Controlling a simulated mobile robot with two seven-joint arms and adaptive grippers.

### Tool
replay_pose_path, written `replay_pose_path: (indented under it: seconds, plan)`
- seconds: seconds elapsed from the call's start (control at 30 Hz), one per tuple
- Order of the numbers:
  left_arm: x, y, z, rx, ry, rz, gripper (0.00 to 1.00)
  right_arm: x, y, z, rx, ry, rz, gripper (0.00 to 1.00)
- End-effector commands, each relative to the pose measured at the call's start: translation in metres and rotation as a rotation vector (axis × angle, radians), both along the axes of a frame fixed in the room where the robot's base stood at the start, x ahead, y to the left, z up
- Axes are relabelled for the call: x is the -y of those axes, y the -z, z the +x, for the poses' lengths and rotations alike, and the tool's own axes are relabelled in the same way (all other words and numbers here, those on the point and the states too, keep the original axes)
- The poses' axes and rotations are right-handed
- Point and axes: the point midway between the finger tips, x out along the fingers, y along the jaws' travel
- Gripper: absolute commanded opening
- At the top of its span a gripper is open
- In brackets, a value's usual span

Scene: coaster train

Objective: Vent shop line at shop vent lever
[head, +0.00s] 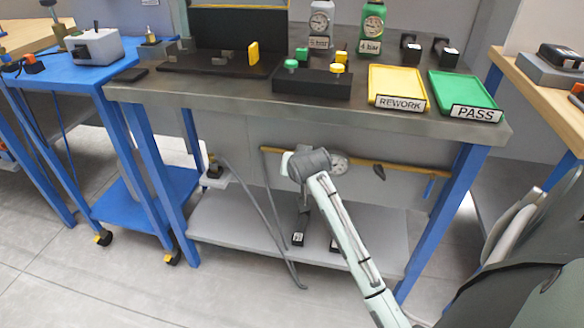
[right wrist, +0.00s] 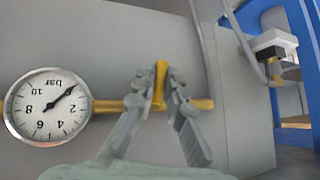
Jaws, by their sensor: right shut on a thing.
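The yellow shop line pipe (head: 400,166) runs along the panel under the workbench. In the right wrist view the yellow vent lever (right wrist: 160,78) stands across the pipe (right wrist: 108,105). My right gripper (right wrist: 166,82) is shut on this lever, one finger on each side. In the head view my right wrist covers the lever and fingers. The round pressure gauge (right wrist: 46,105) is left of the lever and appears upside down in the right wrist view, its needle pointing to the upper right, near the low end. It also shows in the head view (head: 340,162). My left gripper is not in view.
The workbench top (head: 220,93) is above, with a yellow REWORK tray (head: 398,84) and a green PASS tray (head: 465,92). A lower shelf (head: 230,225) lies below. A hose (head: 262,205) hangs left of my wrist. A blue cart (head: 85,75) stands at left.

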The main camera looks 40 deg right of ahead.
Motion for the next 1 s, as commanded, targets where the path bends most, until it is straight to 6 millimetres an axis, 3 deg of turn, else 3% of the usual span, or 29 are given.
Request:
replay_pose_path:
  seconds: [0.4,0.97,1.0]
  plan:
    - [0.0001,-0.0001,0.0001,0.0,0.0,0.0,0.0,0.0031,0.001,-0.0033,-0.149,0.001,-0.126,0.0]
    - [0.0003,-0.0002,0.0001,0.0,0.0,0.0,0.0,0.0037,0.0013,-0.0043,-0.173,0.001,-0.144,0.0]
    - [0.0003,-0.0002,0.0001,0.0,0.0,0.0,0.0,0.0037,0.0013,-0.0043,-0.173,0.002,-0.144,0.15]
